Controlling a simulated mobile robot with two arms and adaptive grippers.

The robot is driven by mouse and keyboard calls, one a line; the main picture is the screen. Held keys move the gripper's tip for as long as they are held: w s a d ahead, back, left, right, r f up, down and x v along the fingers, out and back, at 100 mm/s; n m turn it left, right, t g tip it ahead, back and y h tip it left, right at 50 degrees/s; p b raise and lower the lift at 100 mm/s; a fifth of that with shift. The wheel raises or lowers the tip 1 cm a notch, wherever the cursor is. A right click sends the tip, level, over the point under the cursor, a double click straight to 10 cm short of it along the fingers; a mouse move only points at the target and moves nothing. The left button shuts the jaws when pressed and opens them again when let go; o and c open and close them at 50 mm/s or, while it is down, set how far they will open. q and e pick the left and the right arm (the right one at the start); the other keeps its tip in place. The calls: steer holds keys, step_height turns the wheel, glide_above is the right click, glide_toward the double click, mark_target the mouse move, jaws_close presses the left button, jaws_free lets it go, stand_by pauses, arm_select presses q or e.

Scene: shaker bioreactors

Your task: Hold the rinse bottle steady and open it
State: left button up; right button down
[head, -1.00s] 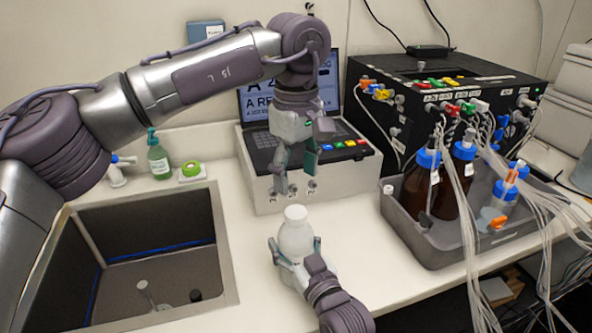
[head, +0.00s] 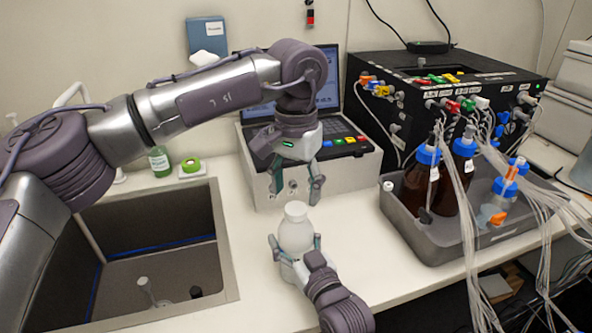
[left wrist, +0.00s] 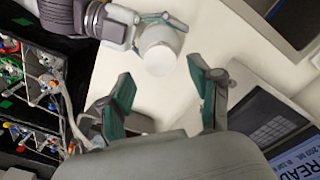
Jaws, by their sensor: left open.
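The white rinse bottle (head: 296,236) with its white cap (head: 295,211) stands upright on the counter right of the sink. My right gripper (head: 295,243) has a finger on each side of the bottle's body and appears closed on it. My left gripper (head: 296,188) points down just above and behind the cap, fingers spread wide and empty. In the left wrist view the bottle (left wrist: 160,52) shows beyond and between my open left fingers (left wrist: 162,80), seen from above. My left gripper does not touch the cap.
A sink (head: 150,262) lies to the left. Behind stands a white console (head: 350,172) with a laptop, close to my left gripper. A grey tray (head: 440,240) with brown bottles and tubing is at the right. Counter between bottle and tray is clear.

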mark_target(296, 208)
arm_select(q)
steer(key=shift+f, duration=2.05)
arm_select(e)
steer(key=shift+f, duration=0.15)
